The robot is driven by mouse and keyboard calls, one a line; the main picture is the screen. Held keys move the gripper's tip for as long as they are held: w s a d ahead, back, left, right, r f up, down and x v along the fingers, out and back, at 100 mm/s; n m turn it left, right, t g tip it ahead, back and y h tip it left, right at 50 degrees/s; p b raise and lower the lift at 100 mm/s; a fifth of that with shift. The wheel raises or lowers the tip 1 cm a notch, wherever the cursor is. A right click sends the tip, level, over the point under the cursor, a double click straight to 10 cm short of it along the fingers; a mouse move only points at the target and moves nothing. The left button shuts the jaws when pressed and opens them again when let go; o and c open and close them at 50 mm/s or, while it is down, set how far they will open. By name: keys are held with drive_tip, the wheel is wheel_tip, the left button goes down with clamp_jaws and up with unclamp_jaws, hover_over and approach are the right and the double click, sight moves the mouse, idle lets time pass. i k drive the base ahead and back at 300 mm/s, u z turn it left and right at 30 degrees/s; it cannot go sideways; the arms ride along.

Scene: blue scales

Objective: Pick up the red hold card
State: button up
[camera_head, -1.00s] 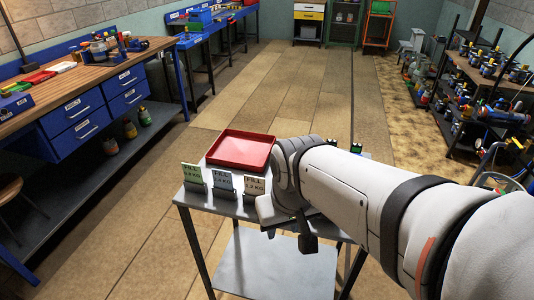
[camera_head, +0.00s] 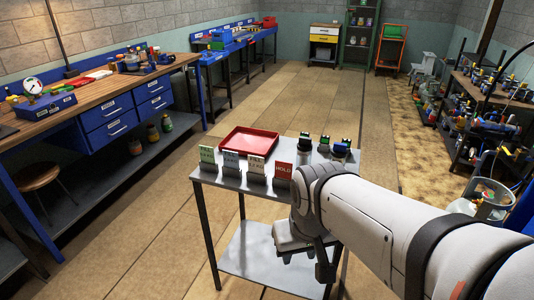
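The red hold card (camera_head: 283,170) stands upright in a dark holder at the front edge of a small metal table (camera_head: 232,180). It is the rightmost in a row with several pale fill cards (camera_head: 231,162). My gripper (camera_head: 300,248) is low at the table's front right, in front of and below the red card, and apart from it as far as I can see. My arm covers the table's right front corner.
A red tray (camera_head: 249,142) lies behind the cards. Several dark-topped bottles (camera_head: 323,144) stand on the table's right side. A wooden workbench (camera_head: 100,90) with blue drawers runs along the left. The floor (camera_head: 300,95) behind the table is clear.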

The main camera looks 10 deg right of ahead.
sight(283, 170)
drive_tip(key=u, duration=0.15)
drive_tip(key=i, duration=0.9)
drive_tip(key=z, duration=0.05)
